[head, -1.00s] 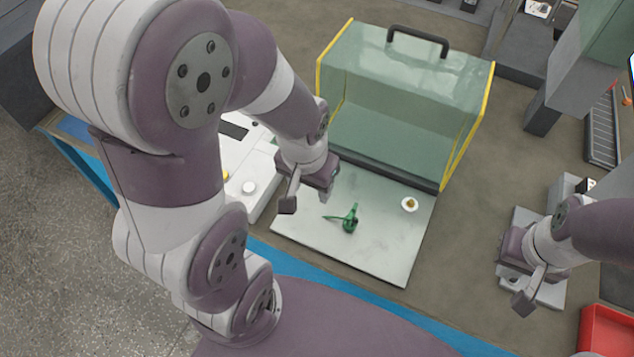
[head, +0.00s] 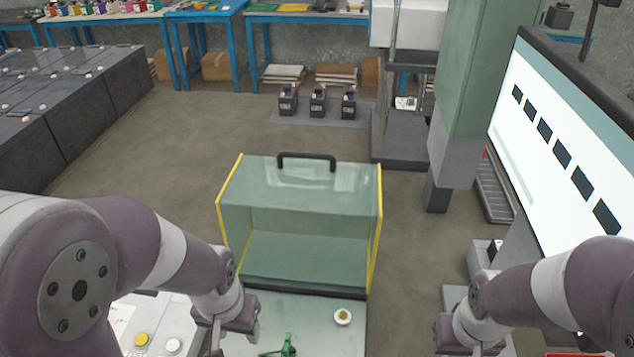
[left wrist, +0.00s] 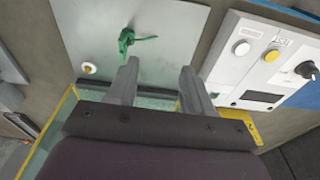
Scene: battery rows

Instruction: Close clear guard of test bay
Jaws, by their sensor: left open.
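The clear guard (head: 300,205) is a greenish see-through box with yellow side edges and a dark handle (head: 307,160) on top. It stands at the back of the pale test bay plate (head: 318,312). The front part of the plate lies uncovered, with a green clip-like thing (head: 288,347) and a small round yellow-and-white thing (head: 342,317) on it. My left gripper (left wrist: 155,75) is open and empty, over the plate in front of the guard.
A white control box with a yellow button (head: 142,339) stands left of the plate. A large screen (head: 560,150) and a green-grey column (head: 470,90) stand to the right. Several black batteries (head: 318,100) stand farther back.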

